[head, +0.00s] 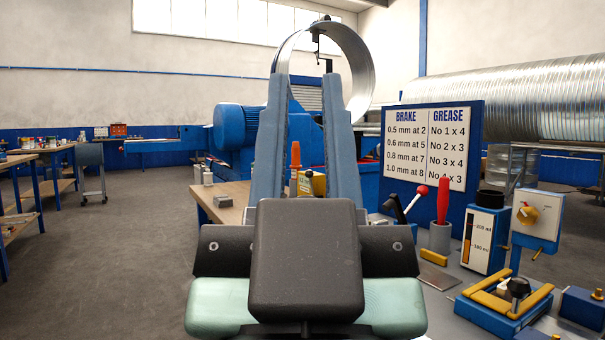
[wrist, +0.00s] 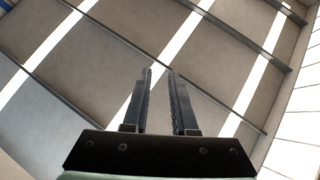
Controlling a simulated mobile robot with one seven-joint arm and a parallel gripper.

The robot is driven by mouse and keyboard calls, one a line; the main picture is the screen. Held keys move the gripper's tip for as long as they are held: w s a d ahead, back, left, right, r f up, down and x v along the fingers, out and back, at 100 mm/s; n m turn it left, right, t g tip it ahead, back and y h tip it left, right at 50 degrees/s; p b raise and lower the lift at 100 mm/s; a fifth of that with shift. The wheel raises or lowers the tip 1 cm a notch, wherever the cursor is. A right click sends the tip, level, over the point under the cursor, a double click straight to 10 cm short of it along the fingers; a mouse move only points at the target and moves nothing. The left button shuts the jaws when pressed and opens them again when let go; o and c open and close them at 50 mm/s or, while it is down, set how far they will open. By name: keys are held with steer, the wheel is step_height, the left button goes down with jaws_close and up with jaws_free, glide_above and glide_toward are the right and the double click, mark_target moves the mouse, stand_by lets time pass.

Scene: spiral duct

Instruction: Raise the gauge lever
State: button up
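No lever in view is labelled as the gauge lever. A lever with a red ball knob (head: 421,191) slants up to the right on the bench to the right of my gripper. A black handle (head: 396,208) leans to the left just beside it; whether the two share a base is hidden. My gripper (head: 307,82) stands upright in the middle of the head view, its two long blue-grey fingers apart with nothing between them. In the wrist view my gripper (wrist: 160,73) is also open and empty, pointing towards the ceiling.
On the right bench are a red-handled tool in a grey cup (head: 440,238), a level box marked in ml (head: 484,238), a dial box (head: 536,220) and a blue-yellow fixture (head: 504,305). A brake and grease sign (head: 432,150) stands behind. Open floor (head: 110,255) lies left.

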step_height(320, 180, up, 36)
steer(key=p, duration=3.3)
steer(key=shift+f+p, duration=0.2)
steer(key=shift+p, duration=0.1)
jaws_close()
steer(key=shift+f, duration=0.1)
